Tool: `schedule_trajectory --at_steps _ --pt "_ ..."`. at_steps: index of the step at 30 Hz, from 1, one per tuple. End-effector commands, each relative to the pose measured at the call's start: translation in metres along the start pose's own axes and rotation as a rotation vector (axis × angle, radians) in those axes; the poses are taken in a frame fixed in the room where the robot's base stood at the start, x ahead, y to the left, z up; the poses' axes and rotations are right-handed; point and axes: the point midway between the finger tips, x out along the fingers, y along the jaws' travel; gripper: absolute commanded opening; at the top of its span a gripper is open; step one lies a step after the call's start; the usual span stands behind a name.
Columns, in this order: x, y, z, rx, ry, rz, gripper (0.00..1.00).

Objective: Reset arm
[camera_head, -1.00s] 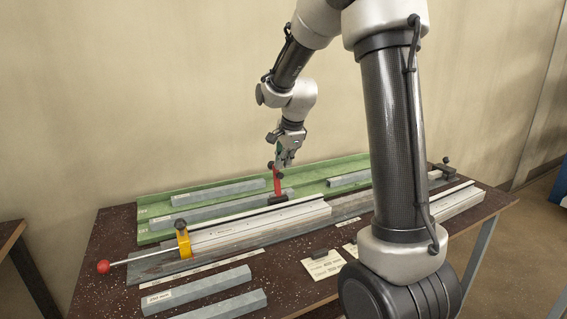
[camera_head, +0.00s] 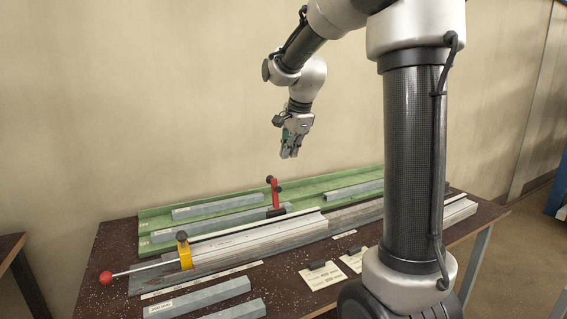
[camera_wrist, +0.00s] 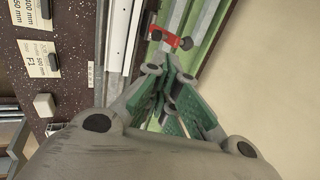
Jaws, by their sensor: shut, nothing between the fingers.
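My gripper (camera_head: 289,151) is in the air above the back of the bench in the head view, pointing down. In the wrist view its green-padded fingers (camera_wrist: 168,76) come together at the tips, with nothing between them. Below it stands a red clamp lever (camera_head: 275,193) with a dark knob, upright at the bench's rail; it also shows in the wrist view (camera_wrist: 168,38), just beyond the fingertips. The gripper is apart from the lever in the head view. My arm covers part of the bench's right side.
A green tray (camera_head: 150,221) along the back holds several grey profiles (camera_head: 215,206). A clamp with a yellow bracket (camera_head: 185,254) and red ball handle (camera_head: 105,278) is at the left. Loose bars (camera_head: 197,298) and label cards (camera_head: 321,276) lie in front. Free air surrounds the gripper.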

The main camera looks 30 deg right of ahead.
Motion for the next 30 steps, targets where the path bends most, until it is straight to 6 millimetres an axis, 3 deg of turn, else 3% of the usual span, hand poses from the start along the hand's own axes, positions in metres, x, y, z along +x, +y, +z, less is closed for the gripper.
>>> schedule_trajectory --at_steps 8,11,14,18,24,30 --pt "-0.005 -0.001 0.0 -0.03 0.0 0.0 0.0" --pt "-0.005 0.001 0.0 -0.151 -0.001 0.008 0.0" --pt "0.004 0.019 0.001 -0.364 -0.012 0.055 0.0" --pt "0.004 0.074 0.004 -0.725 -0.055 0.134 0.0" --pt "-0.035 0.176 0.016 -1.258 -0.119 0.161 0.0" --pt "-0.063 0.263 0.025 -1.543 -0.111 0.119 0.0"
